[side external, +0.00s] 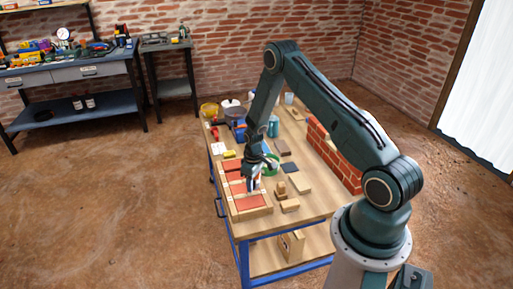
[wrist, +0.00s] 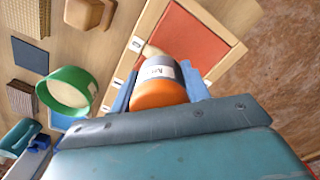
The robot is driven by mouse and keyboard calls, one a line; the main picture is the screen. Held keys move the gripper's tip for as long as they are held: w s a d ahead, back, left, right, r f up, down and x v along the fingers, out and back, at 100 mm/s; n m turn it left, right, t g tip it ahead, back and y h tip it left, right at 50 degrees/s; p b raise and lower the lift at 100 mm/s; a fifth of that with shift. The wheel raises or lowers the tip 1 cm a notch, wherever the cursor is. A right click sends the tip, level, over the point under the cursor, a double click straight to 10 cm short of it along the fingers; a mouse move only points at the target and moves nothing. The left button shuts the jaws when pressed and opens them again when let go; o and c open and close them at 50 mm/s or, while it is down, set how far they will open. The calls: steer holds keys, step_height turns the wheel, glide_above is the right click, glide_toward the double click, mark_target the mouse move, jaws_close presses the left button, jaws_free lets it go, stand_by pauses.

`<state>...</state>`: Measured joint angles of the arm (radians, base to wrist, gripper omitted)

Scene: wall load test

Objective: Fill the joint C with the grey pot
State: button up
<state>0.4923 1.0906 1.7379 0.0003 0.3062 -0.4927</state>
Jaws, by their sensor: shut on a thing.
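My gripper (wrist: 160,88) is shut on a pot (wrist: 158,70) with a grey body, an orange end and a white label. The orange end faces the wrist camera, and the pot's far end points at the wooden frame with red brick panels (wrist: 190,35). A pale beige patch (wrist: 150,52) shows just past the pot's far end; I cannot tell if it is filler. Small white tags (wrist: 136,44) mark the frame's edge, but their letters are unreadable. In the side view my gripper (side external: 254,181) is low over the brick frame (side external: 249,203); contact cannot be told.
A green round tub (wrist: 66,92) with pale contents stands left of the pot in the wrist view. Wooden blocks (side external: 290,205), a dark pad (side external: 290,168) and a small brick wall (side external: 335,158) are on the bench. Yellow and blue containers (side external: 209,110) crowd its far end.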

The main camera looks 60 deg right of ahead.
steer(key=shift+r, duration=1.75)
